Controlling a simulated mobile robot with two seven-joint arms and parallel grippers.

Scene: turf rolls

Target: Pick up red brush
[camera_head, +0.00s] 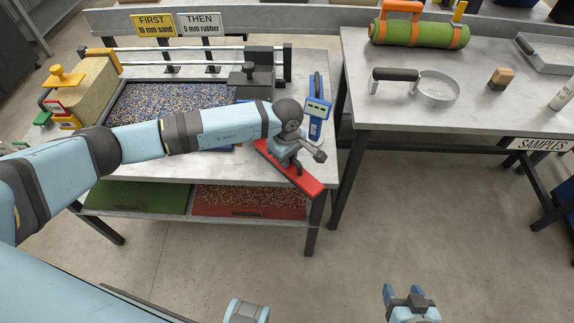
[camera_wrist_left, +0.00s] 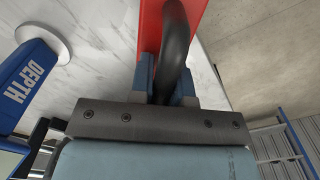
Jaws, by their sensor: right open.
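The red brush (camera_head: 302,181) has a long red body and a dark handle. It is at the front right corner of the left table, under my left gripper (camera_head: 286,150). In the left wrist view the red body (camera_wrist_left: 152,22) runs up the picture, and the black curved handle (camera_wrist_left: 176,40) passes between the two blue fingers of my left gripper (camera_wrist_left: 166,82). The fingers sit close on both sides of the handle, shut on it. I cannot tell whether the brush touches the table. My right gripper (camera_head: 403,291) is open and empty over the floor, at the bottom.
A blue depth gauge (camera_head: 316,108) stands just behind the brush; it is also at left in the left wrist view (camera_wrist_left: 28,82). A tray of blue speckled granules (camera_head: 165,98) lies behind my left arm. The right table (camera_head: 440,115) holds a green roll (camera_head: 420,35) and a round pan (camera_head: 438,88).

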